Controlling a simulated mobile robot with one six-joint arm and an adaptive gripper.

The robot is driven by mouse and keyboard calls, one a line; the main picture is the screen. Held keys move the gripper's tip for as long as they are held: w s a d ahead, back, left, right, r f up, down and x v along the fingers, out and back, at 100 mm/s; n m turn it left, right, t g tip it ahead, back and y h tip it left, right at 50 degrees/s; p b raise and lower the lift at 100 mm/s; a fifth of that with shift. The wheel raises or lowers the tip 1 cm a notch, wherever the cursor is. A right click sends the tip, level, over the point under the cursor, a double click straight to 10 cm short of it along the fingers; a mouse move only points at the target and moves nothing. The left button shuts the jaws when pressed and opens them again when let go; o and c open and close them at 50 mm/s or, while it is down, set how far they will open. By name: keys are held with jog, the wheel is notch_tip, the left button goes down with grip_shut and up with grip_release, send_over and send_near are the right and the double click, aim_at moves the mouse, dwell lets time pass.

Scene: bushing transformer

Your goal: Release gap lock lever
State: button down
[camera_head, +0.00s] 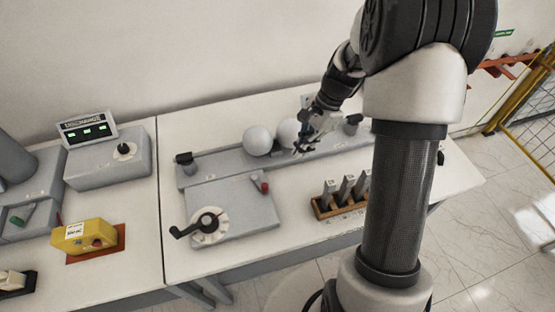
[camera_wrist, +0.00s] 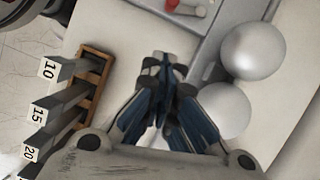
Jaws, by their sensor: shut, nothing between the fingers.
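A small red-ended lever (camera_head: 261,184) sits on the upper right part of a grey plate (camera_head: 236,197); I take it to be the gap lock lever. In the wrist view a red piece (camera_wrist: 192,8) shows at the top edge, partly cut off. Two pale spheres, a left one (camera_head: 257,141) and a right one (camera_head: 288,132), stand close together on a long grey base. My gripper (camera_head: 303,149) is shut and empty, by the right sphere and apart from the lever. In the wrist view its fingertips (camera_wrist: 164,66) meet above the table.
A black crank on a round dial (camera_head: 209,224) lies on the plate's front left. A wooden rack (camera_head: 327,209) with upright grey blocks stands at the front right; the wrist view shows it (camera_wrist: 97,70) too. A yellow box (camera_head: 84,236) and a display unit (camera_head: 88,130) are left.

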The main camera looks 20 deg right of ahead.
jog(key=shift+w+d+f, duration=0.15)
jog(key=shift+d+f, duration=0.05)
jog(key=shift+f, duration=0.3)
jog(key=b+x, duration=0.2)
jog(key=x, duration=0.8)
jog(key=shift+f, duration=0.15)
jog(key=a, duration=0.3)
jog(key=shift+s+a+b, duration=0.2)
jog(key=shift+s+b, duration=0.2)
jog(key=shift+a, duration=0.3)
jog(key=shift+r, duration=0.2)
